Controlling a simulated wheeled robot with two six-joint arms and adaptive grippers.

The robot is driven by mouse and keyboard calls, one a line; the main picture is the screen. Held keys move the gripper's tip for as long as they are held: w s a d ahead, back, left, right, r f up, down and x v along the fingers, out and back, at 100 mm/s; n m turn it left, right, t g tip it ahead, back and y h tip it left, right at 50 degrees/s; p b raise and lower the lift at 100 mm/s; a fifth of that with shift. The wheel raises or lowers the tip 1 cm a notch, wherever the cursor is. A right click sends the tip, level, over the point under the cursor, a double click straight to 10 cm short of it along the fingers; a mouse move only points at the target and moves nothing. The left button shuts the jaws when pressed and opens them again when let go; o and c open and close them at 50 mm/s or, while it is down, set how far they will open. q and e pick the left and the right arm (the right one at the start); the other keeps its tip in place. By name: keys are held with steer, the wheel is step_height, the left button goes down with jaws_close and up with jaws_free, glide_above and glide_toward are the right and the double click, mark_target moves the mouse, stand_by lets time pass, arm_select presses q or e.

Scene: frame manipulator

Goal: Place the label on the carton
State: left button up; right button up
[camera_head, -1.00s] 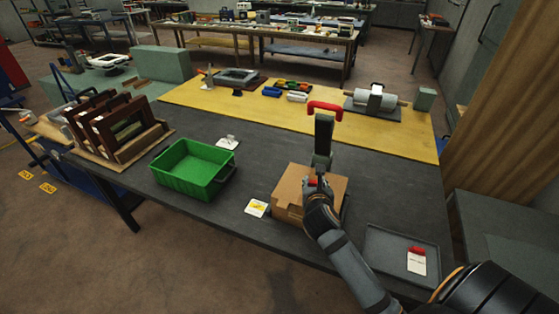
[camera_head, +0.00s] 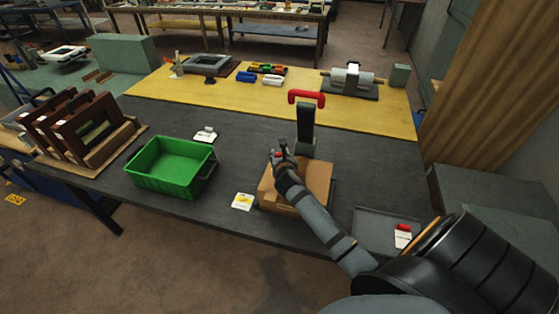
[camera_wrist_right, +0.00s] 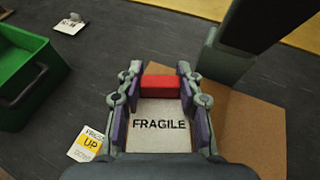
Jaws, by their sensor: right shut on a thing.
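The cardboard carton (camera_head: 318,178) stands on the dark table, partly covered by my right arm in the head view; its brown surface (camera_wrist_right: 255,130) also shows in the wrist view. My right gripper (camera_head: 281,153) is over the carton's left side. In the wrist view this gripper (camera_wrist_right: 160,82) is shut on the red block of a white label (camera_wrist_right: 160,125) reading FRAGILE. The label overlaps the carton's left part; I cannot tell whether they touch. My left gripper is not in view.
A yellow-and-white UP label (camera_head: 242,202) lies left of the carton. A green bin (camera_head: 165,180) and another white label (camera_head: 205,135) are farther left. A red-handled upright tool (camera_head: 305,125) stands behind the carton. A grey tray (camera_head: 372,222) with a red-tabbed label (camera_head: 403,237) lies right.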

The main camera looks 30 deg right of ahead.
steer(key=shift+w+d+f, duration=0.2)
steer(key=shift+w+f, duration=0.2)
steer(key=shift+f, duration=0.2)
steer(key=f, duration=0.3)
steer(key=shift+w+f, duration=0.2)
steer(key=shift+w, duration=0.05)
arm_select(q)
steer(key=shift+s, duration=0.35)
arm_select(e)
steer(key=shift+f, duration=0.15)
steer(key=o, duration=1)
steer(key=shift+c, duration=0.2)
